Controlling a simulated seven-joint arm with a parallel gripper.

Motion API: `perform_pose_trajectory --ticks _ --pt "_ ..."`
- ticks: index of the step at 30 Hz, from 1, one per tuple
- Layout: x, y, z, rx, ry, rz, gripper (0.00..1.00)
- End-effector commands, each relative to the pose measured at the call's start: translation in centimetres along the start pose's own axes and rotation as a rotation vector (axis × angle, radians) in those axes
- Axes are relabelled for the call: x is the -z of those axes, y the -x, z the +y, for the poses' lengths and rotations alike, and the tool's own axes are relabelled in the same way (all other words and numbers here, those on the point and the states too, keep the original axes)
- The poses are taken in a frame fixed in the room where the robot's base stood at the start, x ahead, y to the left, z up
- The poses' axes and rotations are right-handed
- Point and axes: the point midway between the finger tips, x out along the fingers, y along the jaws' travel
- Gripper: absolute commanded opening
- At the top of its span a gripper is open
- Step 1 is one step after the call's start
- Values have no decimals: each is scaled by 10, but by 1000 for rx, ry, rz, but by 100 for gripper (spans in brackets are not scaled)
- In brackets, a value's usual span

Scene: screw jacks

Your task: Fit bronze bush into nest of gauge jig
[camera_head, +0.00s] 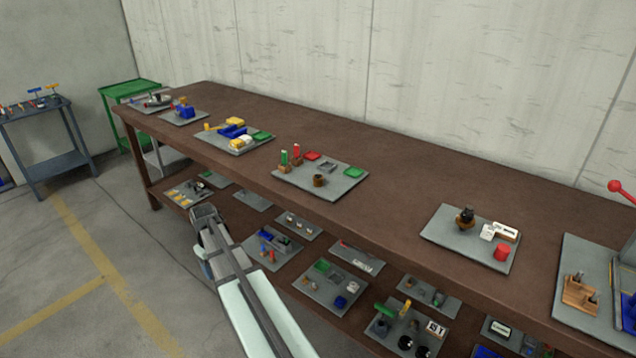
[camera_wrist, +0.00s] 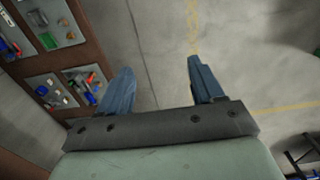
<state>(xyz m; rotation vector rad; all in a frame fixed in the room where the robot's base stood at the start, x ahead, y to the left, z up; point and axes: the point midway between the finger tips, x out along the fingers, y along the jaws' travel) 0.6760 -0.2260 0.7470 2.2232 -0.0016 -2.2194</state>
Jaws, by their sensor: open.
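A small brown, ring-like piece (camera_head: 319,181), which looks like the bronze bush, stands near the front of a grey plate (camera_head: 345,188) mid-bench. Behind it on that plate is a grey square frame (camera_head: 326,166); I cannot tell whether this is the gauge jig's nest. My gripper (camera_head: 204,212) is off the bench's front edge, left of and apart from that plate. In the wrist view my gripper (camera_wrist: 161,78) is open and empty, with bare floor between its fingers.
A blue-grey cart (camera_head: 45,135) and a green cart (camera_head: 130,88) stand at left. Floor is clear left of the bench.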

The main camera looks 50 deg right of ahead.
Motion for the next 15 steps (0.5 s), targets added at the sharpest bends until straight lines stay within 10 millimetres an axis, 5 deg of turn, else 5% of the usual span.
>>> perform_pose_trajectory --ticks 1,7,15 --pt "12 16 31 -2 -7 5 67" --pt "21 75 131 -3 -7 4 67" --pt "2 167 268 -3 -7 2 67"
